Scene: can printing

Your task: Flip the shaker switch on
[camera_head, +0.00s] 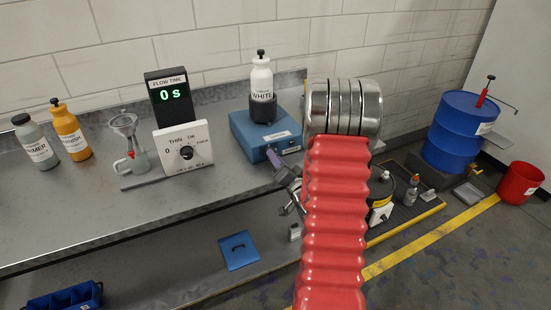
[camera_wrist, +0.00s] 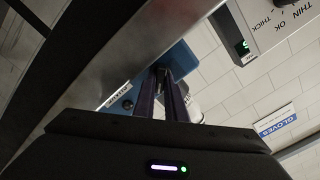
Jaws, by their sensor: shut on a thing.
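The shaker (camera_head: 250,133) is a blue box on the workbench, with a white bottle labelled WHITE (camera_head: 262,82) upright in a dark holder on top. My gripper (camera_head: 272,156) reaches the front of the shaker, below its top edge. In the wrist view the gripper (camera_wrist: 162,78) points at the blue shaker (camera_wrist: 181,58), its purple-grey fingers close together. A small grey piece between the fingertips appears to be the shaker switch (camera_wrist: 161,72); its position is mostly hidden by the fingers. A label and a dark round knob show on the shaker beside the fingers.
The flow-time display (camera_head: 168,96) reads 0 s, behind a white dial panel (camera_head: 184,148). A funnel stand (camera_head: 126,126), an orange bottle (camera_head: 71,131) and a grey bottle (camera_head: 35,143) stand further left. A blue drum (camera_head: 455,130) and red bucket (camera_head: 519,182) are right.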

